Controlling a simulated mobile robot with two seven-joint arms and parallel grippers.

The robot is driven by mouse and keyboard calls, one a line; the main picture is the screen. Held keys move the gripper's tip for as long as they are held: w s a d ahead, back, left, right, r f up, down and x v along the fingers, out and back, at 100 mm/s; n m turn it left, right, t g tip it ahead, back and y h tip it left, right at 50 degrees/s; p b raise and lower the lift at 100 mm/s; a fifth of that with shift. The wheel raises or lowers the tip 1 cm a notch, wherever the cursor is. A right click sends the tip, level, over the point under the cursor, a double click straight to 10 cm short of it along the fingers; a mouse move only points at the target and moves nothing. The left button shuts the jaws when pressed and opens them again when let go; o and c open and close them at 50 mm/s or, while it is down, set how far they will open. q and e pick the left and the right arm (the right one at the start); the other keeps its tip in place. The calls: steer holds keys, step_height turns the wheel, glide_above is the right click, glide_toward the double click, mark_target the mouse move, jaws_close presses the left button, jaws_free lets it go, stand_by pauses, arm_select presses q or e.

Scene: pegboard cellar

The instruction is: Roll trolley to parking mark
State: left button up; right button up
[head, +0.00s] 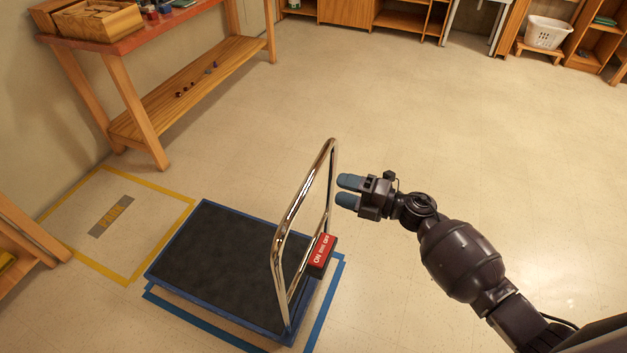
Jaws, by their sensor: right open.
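A flat trolley (225,265) with a dark deck and blue edge stands on the floor at the lower middle. Its chrome push handle (297,207) rises at its right end, with a red sign (323,250) low on that side. Blue tape lines (325,310) on the floor show around its front and right sides. The parking mark, a yellow taped outline (163,188) with a grey label (111,216), lies left of the trolley and looks empty. My right gripper (346,191) is open, just right of the handle, its fingers pointing left toward it. My left gripper is not in view.
A wooden workbench (140,30) with a lower shelf (190,90) stands behind the parking mark along the left wall. A wooden piece of furniture (25,232) is at the left edge. A white basket (548,32) and shelves line the back. The middle and right floor is clear.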

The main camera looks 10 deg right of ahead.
mark_target(309, 181)
steer(key=x, duration=0.9)
steer(key=shift+b, duration=0.3)
steer(key=c, duration=1)
jaws_close()
steer(key=shift+s+f, duration=0.1)
steer(key=shift+f, duration=0.05)
